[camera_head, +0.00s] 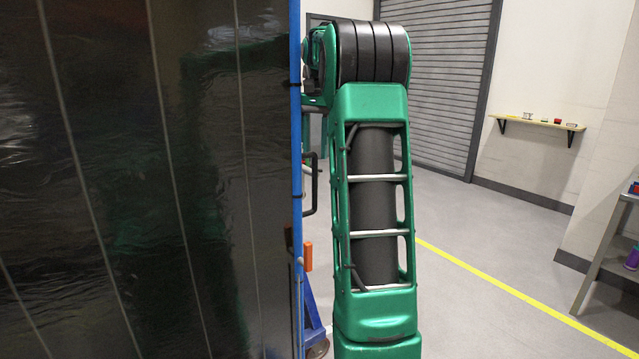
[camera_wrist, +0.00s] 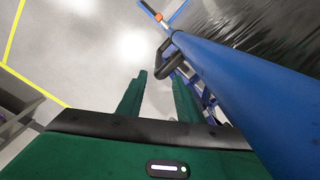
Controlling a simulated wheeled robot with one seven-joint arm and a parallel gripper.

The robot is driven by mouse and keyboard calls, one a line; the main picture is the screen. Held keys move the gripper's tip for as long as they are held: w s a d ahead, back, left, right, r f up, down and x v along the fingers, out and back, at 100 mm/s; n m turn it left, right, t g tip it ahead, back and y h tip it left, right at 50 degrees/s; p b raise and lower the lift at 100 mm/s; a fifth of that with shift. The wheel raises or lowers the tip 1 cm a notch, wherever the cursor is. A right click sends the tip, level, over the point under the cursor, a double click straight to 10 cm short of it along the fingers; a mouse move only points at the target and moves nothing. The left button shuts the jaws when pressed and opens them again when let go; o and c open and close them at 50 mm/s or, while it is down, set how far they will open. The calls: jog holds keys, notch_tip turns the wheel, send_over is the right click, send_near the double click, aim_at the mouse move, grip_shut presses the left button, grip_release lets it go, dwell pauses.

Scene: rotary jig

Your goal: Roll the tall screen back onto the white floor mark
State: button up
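The tall screen (camera_head: 150,180), a dark glossy strip curtain in a blue frame, fills the left of the head view. Its blue post (camera_wrist: 235,85) and part of the curtain (camera_wrist: 265,25) cross the right of the wrist view. A black handle (camera_head: 311,184) sticks out from the post; it also shows in the wrist view (camera_wrist: 166,62). My gripper (camera_wrist: 158,78) is open and empty, two green fingers apart with bare floor between them. The handle lies just beyond the fingertips, nearer the right one; contact cannot be told. No white floor mark shows.
The screen's blue foot (camera_head: 312,318) has a caster and an orange lever (camera_head: 308,256). A yellow floor line (camera_head: 500,288) runs across open grey floor. A wall shelf (camera_head: 538,123) holds small items. A grey table (camera_head: 605,245) stands at the right edge.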

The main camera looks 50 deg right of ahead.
aim_at(314, 181)
jog(key=shift+a+r, duration=0.15)
jog(key=shift+a, duration=0.1)
jog(key=shift+s, duration=0.1)
notch_tip(314, 181, down, 11)
jog(key=shift+r, duration=0.2)
grip_shut()
